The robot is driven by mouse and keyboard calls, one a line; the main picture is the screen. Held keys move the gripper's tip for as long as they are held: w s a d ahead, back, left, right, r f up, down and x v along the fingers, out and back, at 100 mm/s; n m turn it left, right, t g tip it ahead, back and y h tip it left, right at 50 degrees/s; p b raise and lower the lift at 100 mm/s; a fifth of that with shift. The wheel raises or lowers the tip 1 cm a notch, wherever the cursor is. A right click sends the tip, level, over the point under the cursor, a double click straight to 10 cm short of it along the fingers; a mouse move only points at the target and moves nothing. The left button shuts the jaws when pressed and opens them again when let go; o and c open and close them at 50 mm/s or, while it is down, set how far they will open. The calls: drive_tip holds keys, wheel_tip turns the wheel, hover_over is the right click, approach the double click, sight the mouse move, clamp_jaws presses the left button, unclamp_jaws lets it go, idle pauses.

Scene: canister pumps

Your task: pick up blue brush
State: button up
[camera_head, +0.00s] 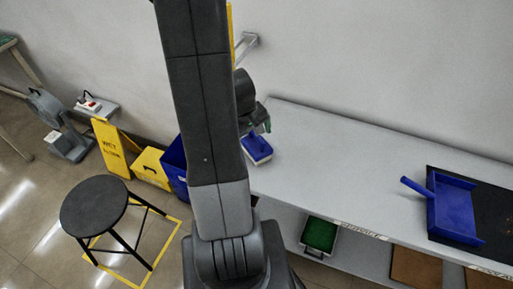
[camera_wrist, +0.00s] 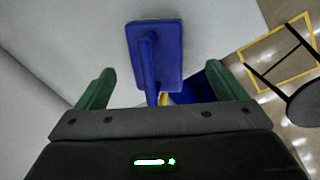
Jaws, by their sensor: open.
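The blue brush (camera_head: 257,148) lies on the left end of the grey bench, close to the wall. In the wrist view the blue brush (camera_wrist: 170,55) lies ahead of my gripper, its handle pointing back toward me. My gripper (camera_wrist: 158,82) is open, with its two green fingers apart on either side of the handle's line and nothing held. In the head view my gripper (camera_head: 262,124) is just above and behind the brush, partly hidden by my arm. I cannot tell the exact height gap.
A blue dustpan (camera_head: 455,208) sits on a black mat (camera_head: 500,190) at the bench's right. A green-lined tray (camera_head: 320,234) is on the lower shelf. A blue bin (camera_head: 174,166), yellow bucket (camera_head: 151,168), wet-floor sign (camera_head: 112,148) and black stool (camera_head: 94,204) stand left of the bench.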

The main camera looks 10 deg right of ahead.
sight(257, 145)
drive_tip(key=shift+w+d+f, duration=0.1)
drive_tip(key=shift+d+f, duration=0.1)
drive_tip(key=shift+f, duration=0.5)
drive_tip(key=shift+d+f, duration=0.2)
drive_tip(key=shift+f, duration=0.5)
drive_tip(key=shift+w+d+f, duration=0.1)
drive_tip(key=shift+d+f, duration=0.1)
drive_tip(key=shift+f, duration=0.5)
drive_tip(key=c, duration=1.2)
drive_tip(key=shift+r, duration=0.15)
wheel_tip(257, 145, up, 10)
drive_tip(key=shift+f+p, duration=0.1)
drive_tip(key=shift+p, duration=0.4)
